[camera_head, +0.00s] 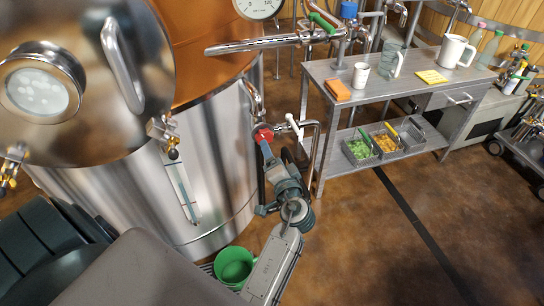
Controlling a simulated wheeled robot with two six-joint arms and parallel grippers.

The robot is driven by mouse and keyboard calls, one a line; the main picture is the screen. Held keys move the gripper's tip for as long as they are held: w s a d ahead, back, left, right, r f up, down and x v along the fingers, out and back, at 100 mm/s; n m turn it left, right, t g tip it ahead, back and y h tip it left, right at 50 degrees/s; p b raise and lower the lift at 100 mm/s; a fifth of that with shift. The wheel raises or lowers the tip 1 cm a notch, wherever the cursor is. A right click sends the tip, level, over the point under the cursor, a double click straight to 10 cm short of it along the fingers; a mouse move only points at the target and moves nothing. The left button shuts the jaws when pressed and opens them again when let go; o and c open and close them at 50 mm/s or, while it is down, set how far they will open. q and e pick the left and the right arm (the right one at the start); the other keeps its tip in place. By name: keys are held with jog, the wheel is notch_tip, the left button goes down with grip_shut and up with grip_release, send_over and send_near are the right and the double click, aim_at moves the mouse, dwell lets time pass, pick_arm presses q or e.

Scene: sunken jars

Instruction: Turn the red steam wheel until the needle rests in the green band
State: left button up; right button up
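A round white gauge (258,8) is at the top edge, cut off by the frame. Its needle's place and any green band cannot be made out.
The large steel vessel (218,150) fills the left. A green bucket (234,266) stands beside my forearm. Thin pipes stand just right of the wheel. A steel table (318,72) with mugs and tubs is further right. The floor at lower right is clear.

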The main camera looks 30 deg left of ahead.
aim_at(264, 137)
pick_arm(q)
jog(key=shift+p+x, duration=0.55)
jog(key=shift+x, duration=3.45)
pick_arm(e)
jog(key=shift+s+d+f, duration=0.1)
jog(key=shift+s+f, duration=0.3)
jog(key=shift+f, duration=0.25)
jog(key=shift+s+d+f, duration=0.1)
jog(key=shift+s+f, duration=0.35)
jog(key=shift+f, duration=0.25)
jog(key=shift+s+d+f, duration=0.1)
jog(key=shift+s+f, duration=0.3)
jog(key=shift+f, duration=0.25)
pick_arm(q)
jog(key=shift+r, duration=0.15)
